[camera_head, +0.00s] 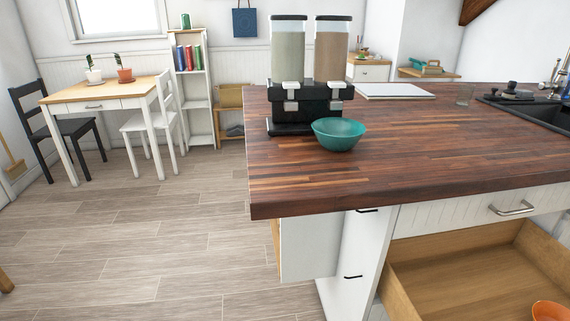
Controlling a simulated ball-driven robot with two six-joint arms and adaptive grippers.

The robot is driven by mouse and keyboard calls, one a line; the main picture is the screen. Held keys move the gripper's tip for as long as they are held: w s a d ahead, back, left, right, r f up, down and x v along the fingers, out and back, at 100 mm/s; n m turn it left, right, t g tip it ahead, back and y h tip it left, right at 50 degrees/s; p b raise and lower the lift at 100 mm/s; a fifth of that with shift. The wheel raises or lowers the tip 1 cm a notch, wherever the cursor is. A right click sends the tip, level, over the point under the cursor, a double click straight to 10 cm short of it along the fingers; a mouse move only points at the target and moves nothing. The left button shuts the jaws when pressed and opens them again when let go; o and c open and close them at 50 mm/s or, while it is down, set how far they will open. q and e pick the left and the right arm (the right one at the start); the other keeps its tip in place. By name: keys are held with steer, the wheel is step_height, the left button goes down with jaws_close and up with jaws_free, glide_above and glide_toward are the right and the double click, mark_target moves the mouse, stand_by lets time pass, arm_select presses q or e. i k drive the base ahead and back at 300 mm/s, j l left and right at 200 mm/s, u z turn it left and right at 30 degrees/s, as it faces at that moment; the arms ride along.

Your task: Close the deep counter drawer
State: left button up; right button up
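The deep counter drawer (460,270) stands open at the lower right, under the wooden counter top. Its pale wooden side and bottom show; its front is outside the picture. An orange bowl (549,311) shows partly inside it, at the picture's lower right edge. Above it is a white drawer front (480,205) with a metal handle (512,208), which looks shut. Neither of my grippers is in view.
The counter top (420,150) carries a teal bowl (338,134), a double dispenser (308,75), a white board (394,90) and a glass. A white panel (310,246) juts out below the counter's left part. The floor (150,235) at left is clear. A table and chairs stand farther back.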

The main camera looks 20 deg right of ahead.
mark_target(495, 271)
steer(key=z, duration=2.8)
